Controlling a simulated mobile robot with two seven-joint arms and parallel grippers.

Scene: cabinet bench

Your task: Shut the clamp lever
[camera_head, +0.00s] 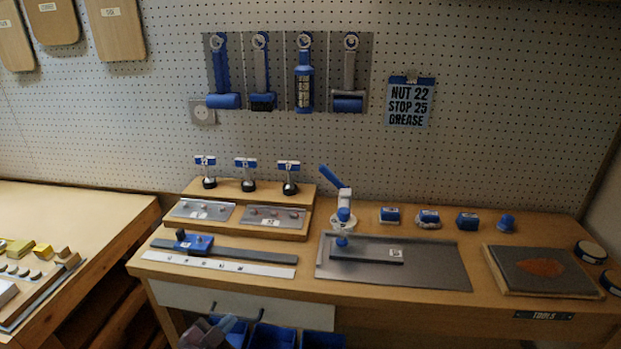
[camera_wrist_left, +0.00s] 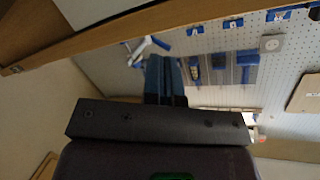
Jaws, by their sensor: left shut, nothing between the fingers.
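The toggle clamp (camera_head: 343,211) stands at the back edge of a grey metal plate (camera_head: 440,268), on the middle of the bench. Its blue lever (camera_head: 330,176) is raised and tilts up to the left. A blue pad (camera_head: 342,242) at its front is over a dark bar (camera_head: 366,253). My left gripper (camera_head: 208,330) is low in front of the bench, well apart from the clamp. In the left wrist view the left gripper (camera_wrist_left: 165,62) is shut and empty; what looks like the clamp (camera_wrist_left: 140,50) appears beyond it, upside down. My right gripper is not in view.
Blue bins (camera_head: 270,338) hang below the white drawer front (camera_head: 230,301). Left of the clamp are a stepped wooden stand (camera_head: 248,193) and a blue block (camera_head: 200,244) on a rail. Several blue items (camera_head: 428,217) stand to its right. A wooden board (camera_head: 545,270) lies at right.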

